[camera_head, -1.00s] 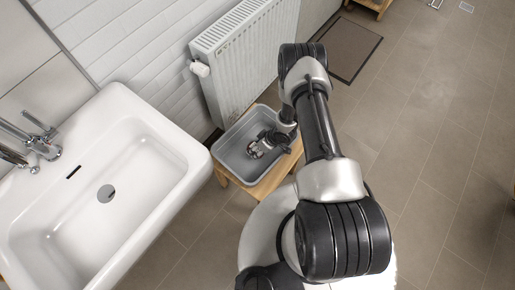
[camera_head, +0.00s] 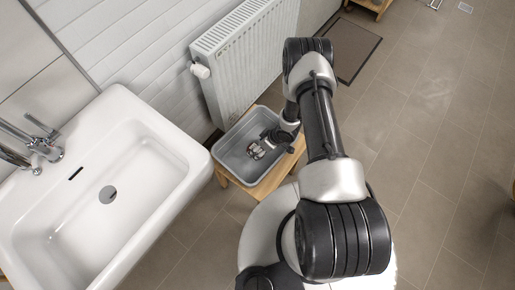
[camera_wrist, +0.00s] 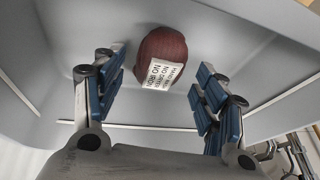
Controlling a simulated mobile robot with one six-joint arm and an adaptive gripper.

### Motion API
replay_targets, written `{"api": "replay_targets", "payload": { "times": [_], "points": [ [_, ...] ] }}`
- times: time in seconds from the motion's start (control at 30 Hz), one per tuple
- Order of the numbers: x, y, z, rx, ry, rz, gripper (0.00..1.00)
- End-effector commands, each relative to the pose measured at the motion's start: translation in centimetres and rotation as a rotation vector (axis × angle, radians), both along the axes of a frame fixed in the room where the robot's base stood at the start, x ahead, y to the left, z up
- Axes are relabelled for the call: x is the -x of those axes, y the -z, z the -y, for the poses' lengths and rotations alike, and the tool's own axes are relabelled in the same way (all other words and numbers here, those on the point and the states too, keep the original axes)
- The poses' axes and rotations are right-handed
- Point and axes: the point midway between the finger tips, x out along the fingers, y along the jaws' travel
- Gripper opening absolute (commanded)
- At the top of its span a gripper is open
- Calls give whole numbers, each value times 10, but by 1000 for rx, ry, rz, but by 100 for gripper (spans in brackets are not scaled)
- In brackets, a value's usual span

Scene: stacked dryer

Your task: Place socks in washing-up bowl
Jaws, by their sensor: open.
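The grey washing-up bowl (camera_head: 228,160) stands on a small wooden stool between the sink and radiator. Its grey inside (camera_wrist: 215,30) fills most of the wrist view. A rolled dark red sock bundle (camera_wrist: 160,45) with a white printed label is in the bowl, beyond and between my fingertips. My gripper (camera_wrist: 158,80) is open, its blue-padded fingers on either side of the bundle with gaps, apparently not touching it. In the head view my gripper (camera_head: 258,150) is down over the bowl's inside; I cannot make out the socks there.
A white sink (camera_head: 140,190) is at the left, close to the bowl. A white radiator (camera_head: 245,55) stands behind it. The wooden stool (camera_head: 268,183) shows under the bowl. A dark mat (camera_head: 350,50) lies at the back, with open tiled floor to the right.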

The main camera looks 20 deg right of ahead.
Motion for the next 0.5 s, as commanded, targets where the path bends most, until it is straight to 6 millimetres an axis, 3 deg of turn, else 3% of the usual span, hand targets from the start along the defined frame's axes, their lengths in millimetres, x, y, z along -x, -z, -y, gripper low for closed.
{"api": "replay_targets", "payload": {
  "times": [0.03, 0.2, 0.5],
  "points": [
    [2, -16, 5, 0, 5, 0, 66],
    [11, -51, 17, 0, 3, 1, 66],
    [20, -85, 31, 1, 2, 1, 66]
  ]
}}
